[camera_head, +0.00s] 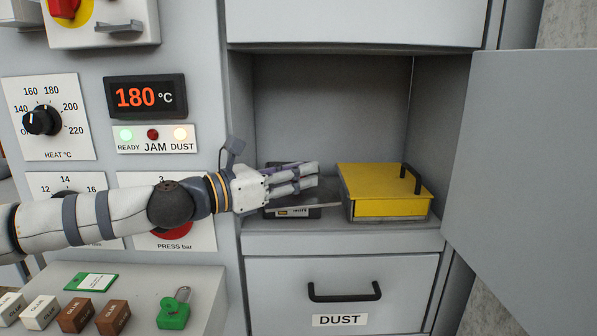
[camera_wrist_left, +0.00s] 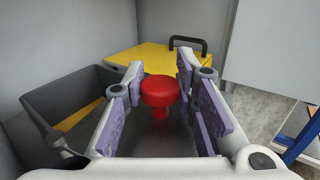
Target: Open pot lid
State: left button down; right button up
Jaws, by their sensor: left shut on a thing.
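A dark box-shaped pot (camera_head: 272,214) with a small label stands at the left of the open compartment. In the left wrist view the pot (camera_wrist_left: 62,98) is partly uncovered, with something yellow-orange inside. A flat grey lid (camera_head: 325,207) sits slightly askew at the pot's top, reaching past its right side. The lid's red knob (camera_wrist_left: 160,91) shows between the purple-padded fingers in the left wrist view. My left gripper (camera_head: 312,177) is shut on this knob, which its fingers hide in the head view. My right gripper is not in view.
A yellow box (camera_head: 385,190) with a black handle stands close to the right. The compartment's door (camera_head: 535,180) is open at the right. Below is the DUST drawer (camera_head: 340,270). Glue blocks (camera_head: 75,314) and a green padlock (camera_head: 174,312) are at the lower left.

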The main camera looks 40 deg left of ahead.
pick_arm(q)
jog(key=shift+f, duration=0.15)
jog(key=c, duration=1.3)
grip_release()
jog(key=v, duration=1.2)
